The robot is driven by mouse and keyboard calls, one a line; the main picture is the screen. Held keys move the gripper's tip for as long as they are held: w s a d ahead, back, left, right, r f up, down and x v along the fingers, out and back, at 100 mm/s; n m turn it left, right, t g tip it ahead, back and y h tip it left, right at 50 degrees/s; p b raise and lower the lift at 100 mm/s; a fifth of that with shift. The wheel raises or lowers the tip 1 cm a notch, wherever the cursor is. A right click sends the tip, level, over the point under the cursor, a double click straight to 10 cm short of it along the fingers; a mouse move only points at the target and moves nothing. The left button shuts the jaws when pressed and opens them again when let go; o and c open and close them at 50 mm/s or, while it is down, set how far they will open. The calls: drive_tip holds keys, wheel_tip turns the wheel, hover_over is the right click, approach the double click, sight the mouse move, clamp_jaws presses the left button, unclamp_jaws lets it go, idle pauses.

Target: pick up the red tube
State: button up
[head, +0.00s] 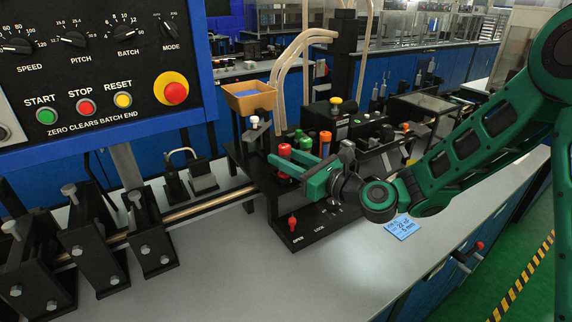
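The red tube (285,150) stands upright at the left of a short row of coloured tubes on the black machine. Its top shows above my gripper's fingers, and some red shows just below them. My gripper (282,157) reaches in from the right with its green fingers pointing left at the red tube. The near finger crosses in front of the tube and the other lies behind it. I cannot tell whether the fingers touch the tube or stand apart from it. The lower end of the tube is mostly hidden.
A green-topped tube (305,144) and an orange-topped tube (325,137) stand close to the right. An orange tray (250,98) on a post stands to the left. A red lever (292,222) is on the front panel. The grey bench (300,285) is clear in front.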

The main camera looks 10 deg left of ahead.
drive_tip(key=shift+w+a, duration=0.1)
drive_tip(key=shift+a, duration=0.1)
clamp_jaws()
